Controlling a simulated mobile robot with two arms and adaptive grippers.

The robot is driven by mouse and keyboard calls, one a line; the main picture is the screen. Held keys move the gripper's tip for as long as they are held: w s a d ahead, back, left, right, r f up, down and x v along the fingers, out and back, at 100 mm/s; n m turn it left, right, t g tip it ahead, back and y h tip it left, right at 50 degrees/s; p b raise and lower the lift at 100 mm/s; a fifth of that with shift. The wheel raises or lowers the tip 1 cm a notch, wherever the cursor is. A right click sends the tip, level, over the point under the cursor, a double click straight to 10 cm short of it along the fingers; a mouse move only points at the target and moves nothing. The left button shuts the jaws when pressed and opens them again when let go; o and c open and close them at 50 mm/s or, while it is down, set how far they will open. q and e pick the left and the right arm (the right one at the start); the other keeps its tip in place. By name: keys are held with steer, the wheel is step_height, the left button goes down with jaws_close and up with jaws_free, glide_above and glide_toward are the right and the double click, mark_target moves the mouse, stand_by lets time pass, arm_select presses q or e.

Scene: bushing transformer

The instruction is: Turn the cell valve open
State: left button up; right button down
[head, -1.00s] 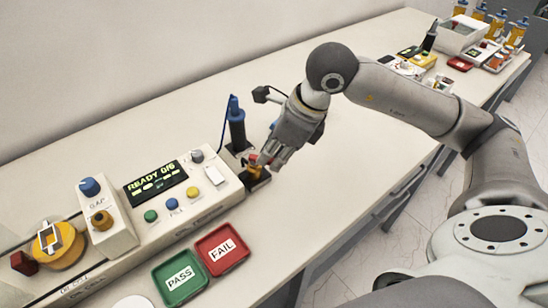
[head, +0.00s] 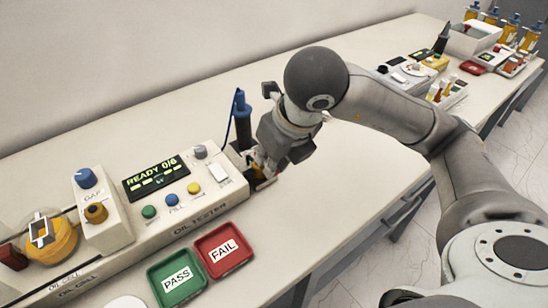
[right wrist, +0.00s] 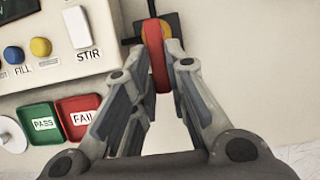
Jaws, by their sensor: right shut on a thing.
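The cell valve shows in the right wrist view as a red handle (right wrist: 158,62) in front of a dark block with some yellow, at the right end of the oil tester. My right gripper (right wrist: 167,58) is shut on the red handle, one finger on each side of it. In the head view my right gripper (head: 263,166) reaches down at the tester's right end and hides most of the valve. My left gripper is in neither view.
The oil tester (head: 181,220) has a display, knobs and buttons. A green PASS tray (head: 163,293) and a red FAIL tray (head: 236,262) lie in front. A blue-topped post (head: 241,115) stands close behind my gripper.

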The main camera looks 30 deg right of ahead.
steer(key=shift+r, duration=0.1)
stand_by(0.3)
steer(key=c, duration=1.4)
jaws_free()
steer(key=shift+c, duration=0.2)
steer(key=v, duration=1.2)
